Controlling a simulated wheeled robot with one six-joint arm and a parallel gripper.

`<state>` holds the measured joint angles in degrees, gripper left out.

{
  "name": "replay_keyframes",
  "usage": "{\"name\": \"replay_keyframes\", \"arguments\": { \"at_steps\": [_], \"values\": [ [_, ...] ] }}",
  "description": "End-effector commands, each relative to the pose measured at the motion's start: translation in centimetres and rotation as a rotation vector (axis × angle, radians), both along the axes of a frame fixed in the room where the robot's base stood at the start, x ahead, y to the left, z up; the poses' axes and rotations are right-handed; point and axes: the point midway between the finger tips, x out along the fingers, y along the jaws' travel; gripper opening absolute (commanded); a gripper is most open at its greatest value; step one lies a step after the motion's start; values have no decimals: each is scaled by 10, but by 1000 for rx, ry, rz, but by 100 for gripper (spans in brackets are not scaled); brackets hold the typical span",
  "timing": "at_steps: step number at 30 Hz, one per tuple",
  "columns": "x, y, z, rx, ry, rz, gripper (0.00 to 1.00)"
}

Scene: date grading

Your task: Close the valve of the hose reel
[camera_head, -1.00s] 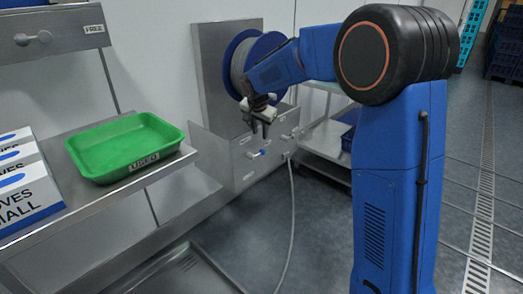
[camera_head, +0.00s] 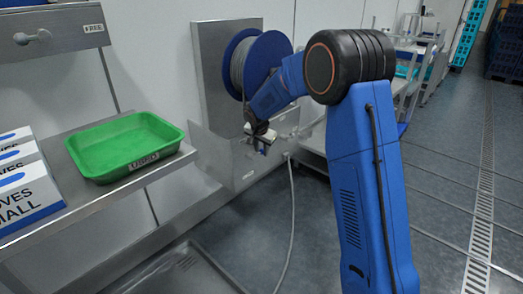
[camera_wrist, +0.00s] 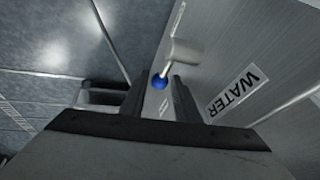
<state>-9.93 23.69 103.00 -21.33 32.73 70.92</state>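The valve shows in the wrist view as a lever (camera_wrist: 184,52) ending in a blue ball knob (camera_wrist: 159,82), on a metal panel (camera_wrist: 240,45) with a WATER label. My gripper (camera_wrist: 158,98) is open, its two dark fingers apart. The knob appears in the gap between them, near the fingertips; I cannot tell whether a finger touches it. In the head view my gripper (camera_head: 262,146) is right in front of the panel below the reel and mostly covers the valve. The hose reel (camera_head: 252,62), blue with grey hose, is mounted on the wall above.
A grey hose (camera_head: 292,215) hangs from the panel to the floor. A steel shelf with a green tray (camera_head: 125,147) and glove boxes (camera_head: 25,190) stands on the left. A metal cart (camera_head: 312,140) is right of the reel. The floor on the right is open.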

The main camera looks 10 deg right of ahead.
Motion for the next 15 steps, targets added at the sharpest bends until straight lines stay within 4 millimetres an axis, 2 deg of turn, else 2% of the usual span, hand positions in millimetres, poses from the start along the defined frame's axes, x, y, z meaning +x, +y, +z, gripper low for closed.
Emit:
{"name": "replay_keyframes", "arguments": {
  "at_steps": [7, 8, 11, 15],
  "values": [
    [0, 0, -1, 0, 0, 0, 29],
    [0, 0, -1, 0, 0, 0, 26],
    [0, 0, 0, 0, 0, 0, 3],
    [0, 0, 0, 0, 0, -1, 0]
  ]
}}
